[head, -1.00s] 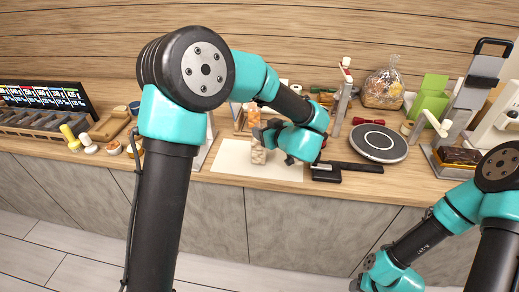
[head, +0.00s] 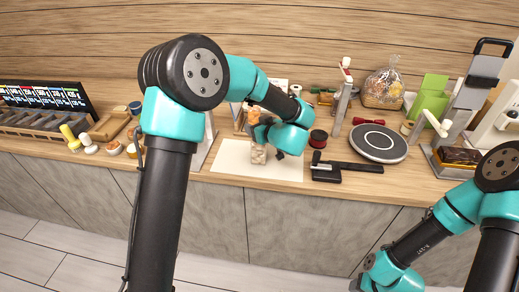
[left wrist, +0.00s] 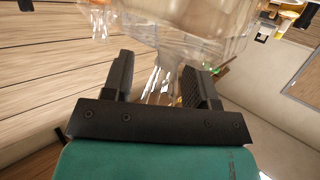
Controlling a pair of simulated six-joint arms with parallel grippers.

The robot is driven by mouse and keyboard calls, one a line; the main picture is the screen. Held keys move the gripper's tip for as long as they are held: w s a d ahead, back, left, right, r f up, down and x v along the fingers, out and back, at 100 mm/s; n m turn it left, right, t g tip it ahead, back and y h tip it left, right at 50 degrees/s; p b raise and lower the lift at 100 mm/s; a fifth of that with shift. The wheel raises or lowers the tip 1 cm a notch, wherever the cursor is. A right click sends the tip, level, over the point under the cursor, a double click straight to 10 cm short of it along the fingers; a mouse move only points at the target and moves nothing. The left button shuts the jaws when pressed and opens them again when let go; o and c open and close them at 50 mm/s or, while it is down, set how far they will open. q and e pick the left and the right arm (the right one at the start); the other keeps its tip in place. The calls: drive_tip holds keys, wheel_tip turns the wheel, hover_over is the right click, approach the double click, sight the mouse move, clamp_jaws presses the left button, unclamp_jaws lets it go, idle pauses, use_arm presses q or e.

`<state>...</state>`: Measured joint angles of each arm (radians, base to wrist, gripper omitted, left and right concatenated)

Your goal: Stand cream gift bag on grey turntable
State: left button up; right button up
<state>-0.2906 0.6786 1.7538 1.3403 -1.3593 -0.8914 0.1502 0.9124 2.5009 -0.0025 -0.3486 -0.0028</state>
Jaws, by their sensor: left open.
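The grey turntable (head: 379,143) is a flat round disc with a pale ring on top, on the right half of the counter, and it is empty. A small clear-wrapped bag with pale brown contents (head: 258,154) stands on a white sheet (head: 232,160). I cannot make out a plain cream gift bag for sure. My left gripper (head: 262,128) is over the small bag, partly hidden by its own wrist. In the left wrist view its jaws (left wrist: 160,85) are open, with clear wrap (left wrist: 190,35) just beyond and between them. My right gripper (head: 372,280) hangs low in front of the counter, its fingers unclear.
A black-handled tool (head: 340,172) and a red spool (head: 318,138) lie between the sheet and the turntable. A red bow (head: 369,121), green box (head: 430,97), wrapped hamper (head: 383,88) and white-armed stand (head: 344,90) are behind. A grey tray (head: 40,120) is at left.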

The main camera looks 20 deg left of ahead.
idle(0.3)
use_arm(q)
clamp_jaws()
idle(0.4)
